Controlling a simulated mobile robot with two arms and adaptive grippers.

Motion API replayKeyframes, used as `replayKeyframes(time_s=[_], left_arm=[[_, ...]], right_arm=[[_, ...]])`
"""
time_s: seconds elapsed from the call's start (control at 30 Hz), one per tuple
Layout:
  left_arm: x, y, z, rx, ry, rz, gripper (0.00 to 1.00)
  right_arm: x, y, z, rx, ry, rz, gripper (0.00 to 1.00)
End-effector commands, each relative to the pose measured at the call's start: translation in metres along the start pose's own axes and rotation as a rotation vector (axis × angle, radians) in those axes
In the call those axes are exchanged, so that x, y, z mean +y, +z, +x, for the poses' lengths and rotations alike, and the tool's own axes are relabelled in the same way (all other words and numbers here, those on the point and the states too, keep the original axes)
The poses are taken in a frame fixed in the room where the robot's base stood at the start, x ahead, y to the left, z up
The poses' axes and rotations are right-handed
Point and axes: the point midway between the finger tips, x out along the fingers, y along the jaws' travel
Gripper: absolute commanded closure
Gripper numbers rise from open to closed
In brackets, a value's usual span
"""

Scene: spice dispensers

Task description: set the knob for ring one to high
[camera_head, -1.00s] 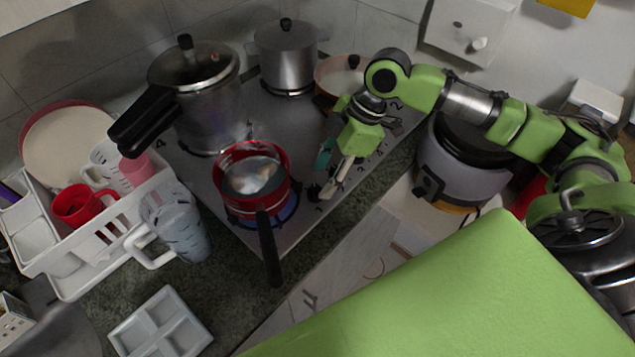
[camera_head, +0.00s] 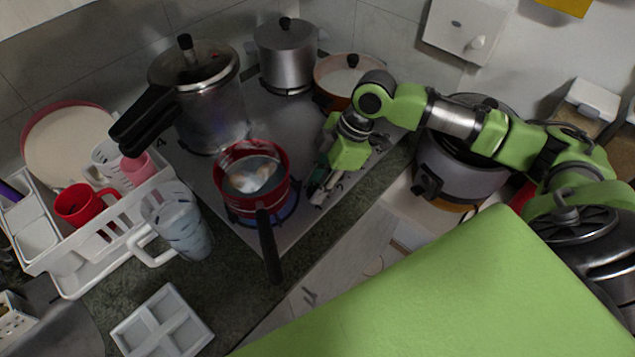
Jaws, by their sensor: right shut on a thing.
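The grey cooktop (camera_head: 285,125) has its knobs along the right front side. My right gripper (camera_head: 318,196) is low over that knob row, just right of the red saucepan, shut on a small knob that its fingers mostly hide. Which way this knob points cannot be told. Other dark knobs (camera_head: 378,143) show behind my gripper. The red saucepan (camera_head: 252,180) stands on the front ring with a blue flame glow (camera_head: 290,212) under its right side. Its black handle points to the front. My left gripper is not in view.
A pressure cooker (camera_head: 205,100), a steel pot (camera_head: 286,58) and an orange pan (camera_head: 345,82) stand on the other rings. A dish rack (camera_head: 115,235), a glass jug (camera_head: 180,225) and a divided tray (camera_head: 162,328) are at the left. A rice cooker (camera_head: 455,170) stands right.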

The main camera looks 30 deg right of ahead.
Motion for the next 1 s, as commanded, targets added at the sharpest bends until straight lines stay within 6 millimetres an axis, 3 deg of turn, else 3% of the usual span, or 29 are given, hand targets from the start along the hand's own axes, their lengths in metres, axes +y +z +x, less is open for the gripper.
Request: replayKeyframes(time_s=[0.3,0.73,0.77,0.8,1.0], left_arm=[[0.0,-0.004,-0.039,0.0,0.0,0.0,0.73],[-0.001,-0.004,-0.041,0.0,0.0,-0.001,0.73],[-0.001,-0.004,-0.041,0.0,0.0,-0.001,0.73],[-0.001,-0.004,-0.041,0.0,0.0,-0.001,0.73],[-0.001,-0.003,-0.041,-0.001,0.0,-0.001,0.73]], right_arm=[[-0.003,-0.002,-0.004,-0.001,0.07,0.178,0.95],[-0.002,-0.001,0.0,0.002,0.09,0.22,0.95],[-0.002,-0.001,0.0,0.002,0.09,0.22,0.66],[-0.002,-0.001,0.0,0.002,0.09,0.219,0.57],[-0.002,-0.001,0.0,0.001,0.09,0.219,0.57]])
